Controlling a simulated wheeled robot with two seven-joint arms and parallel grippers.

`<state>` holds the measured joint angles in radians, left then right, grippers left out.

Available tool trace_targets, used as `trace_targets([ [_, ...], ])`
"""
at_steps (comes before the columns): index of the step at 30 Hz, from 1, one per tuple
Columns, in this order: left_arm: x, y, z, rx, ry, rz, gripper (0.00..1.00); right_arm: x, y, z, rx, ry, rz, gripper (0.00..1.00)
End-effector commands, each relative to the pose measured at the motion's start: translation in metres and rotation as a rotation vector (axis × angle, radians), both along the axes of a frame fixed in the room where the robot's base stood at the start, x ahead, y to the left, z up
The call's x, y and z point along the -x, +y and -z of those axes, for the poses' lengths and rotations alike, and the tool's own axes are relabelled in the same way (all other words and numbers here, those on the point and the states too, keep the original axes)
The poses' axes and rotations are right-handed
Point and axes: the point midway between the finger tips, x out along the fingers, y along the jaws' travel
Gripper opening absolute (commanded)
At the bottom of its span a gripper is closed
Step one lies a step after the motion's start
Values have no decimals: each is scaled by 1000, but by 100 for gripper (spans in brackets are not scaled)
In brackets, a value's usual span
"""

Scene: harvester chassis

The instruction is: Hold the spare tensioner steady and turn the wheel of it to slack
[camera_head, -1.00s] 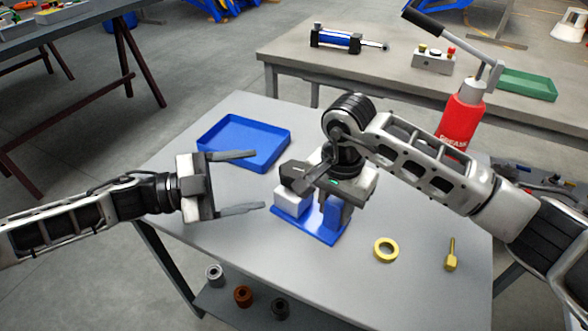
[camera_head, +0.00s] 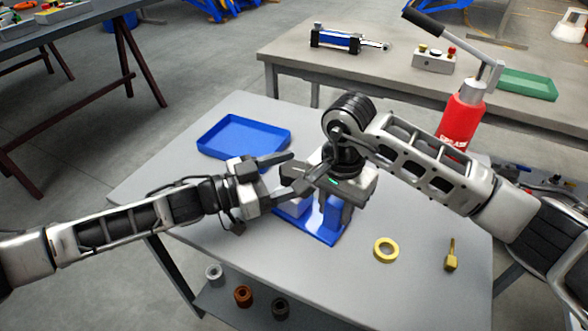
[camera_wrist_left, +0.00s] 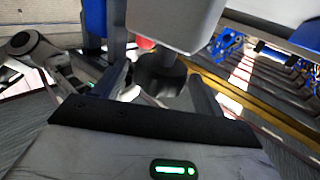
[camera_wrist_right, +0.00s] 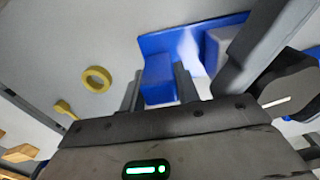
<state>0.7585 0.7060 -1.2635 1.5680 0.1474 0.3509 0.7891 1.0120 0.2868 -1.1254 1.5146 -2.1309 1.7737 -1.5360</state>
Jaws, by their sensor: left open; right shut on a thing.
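The spare tensioner has a blue base plate (camera_head: 325,238), a blue upright block (camera_head: 333,212) and a pale grey block, on the grey table. Its dark wheel (camera_wrist_right: 285,85), with a white mark, sits by the grey block; in the left wrist view the wheel (camera_wrist_left: 160,78) shows below the grey block (camera_wrist_left: 175,22). My right gripper (camera_wrist_right: 160,88) is shut on the blue block, seen between its fingers. My left gripper (camera_head: 285,178) is open, its fingers reaching to either side of the wheel; I see no clear contact. My right wrist partly hides the tensioner in the head view.
A blue tray (camera_head: 222,150) lies behind my left gripper. A yellow ring (camera_head: 386,250) and a small yellow tool (camera_head: 451,256) lie to the right. A red grease can (camera_head: 461,122) stands behind my right arm. The table's front right is mostly clear.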

Motion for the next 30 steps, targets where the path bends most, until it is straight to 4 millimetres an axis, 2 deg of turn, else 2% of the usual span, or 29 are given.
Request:
trace_targets([
  [4,-4,-9,0,-1,0,1,71,-1,0,-1,-2,-2,1,0],
  [12,-5,-10,0,-2,-1,1,71,-1,0,-1,-2,-2,1,0],
  [13,-5,-10,0,-2,-1,1,68,-1,0,-1,-2,-2,1,0],
  [15,-5,-10,0,-2,-1,1,49,-1,0,-1,-2,-2,1,0],
  [18,-5,-10,0,-2,-1,1,26,-1,0,-1,-2,-2,1,0],
  [30,-3,-12,-1,7,-2,-65,26,-1,0,-1,-2,-2,1,0],
])
